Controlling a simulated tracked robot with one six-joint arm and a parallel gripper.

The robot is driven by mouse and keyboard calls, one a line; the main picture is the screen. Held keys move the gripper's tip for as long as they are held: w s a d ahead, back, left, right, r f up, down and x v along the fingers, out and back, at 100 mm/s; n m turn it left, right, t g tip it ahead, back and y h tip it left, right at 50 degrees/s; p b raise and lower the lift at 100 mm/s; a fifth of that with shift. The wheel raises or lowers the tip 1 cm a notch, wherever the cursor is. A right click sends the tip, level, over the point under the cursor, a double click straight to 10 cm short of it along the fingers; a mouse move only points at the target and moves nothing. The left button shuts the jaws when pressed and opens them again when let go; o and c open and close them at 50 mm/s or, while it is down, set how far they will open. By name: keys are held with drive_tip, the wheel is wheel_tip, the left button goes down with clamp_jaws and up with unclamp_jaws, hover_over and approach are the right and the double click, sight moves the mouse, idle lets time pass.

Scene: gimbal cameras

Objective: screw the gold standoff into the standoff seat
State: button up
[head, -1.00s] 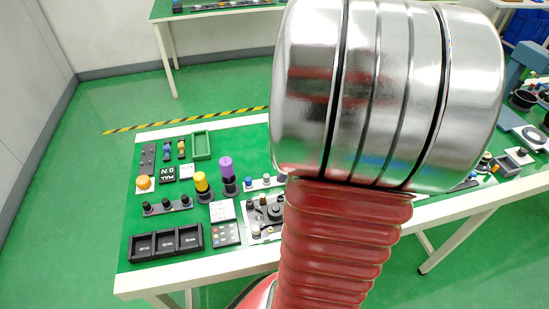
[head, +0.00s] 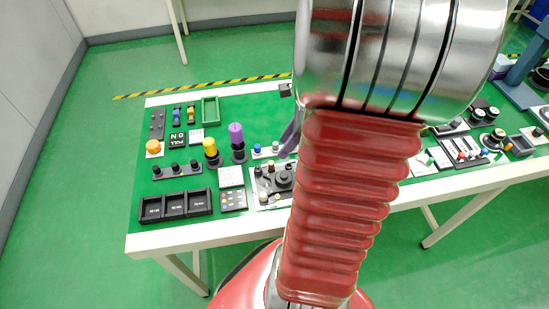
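I cannot pick out the gold standoff or its standoff seat for certain at this size. A light plate (head: 254,200) with a dark round part (head: 284,179) and several small knobs, some brownish, lies near the table's middle, partly hidden by my red arm. My gripper is not recognisable; my arm's silver and red links cover the middle of the head view. A slanted grey-purple piece (head: 290,138) shows at the arm's left edge, and I cannot tell what it is.
The green-topped table (head: 233,230) carries a black three-compartment tray (head: 174,207), a green tray (head: 210,111), a yellow-topped post (head: 210,148), a purple-topped post (head: 237,136) and a row of black knobs (head: 176,172). More parts (head: 466,155) lie at right.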

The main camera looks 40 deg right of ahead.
sight(272, 163)
drive_tip(key=x, duration=0.9)
drive_tip(key=shift+a+f, duration=0.1)
drive_tip(key=shift+f, duration=0.1)
clamp_jaws()
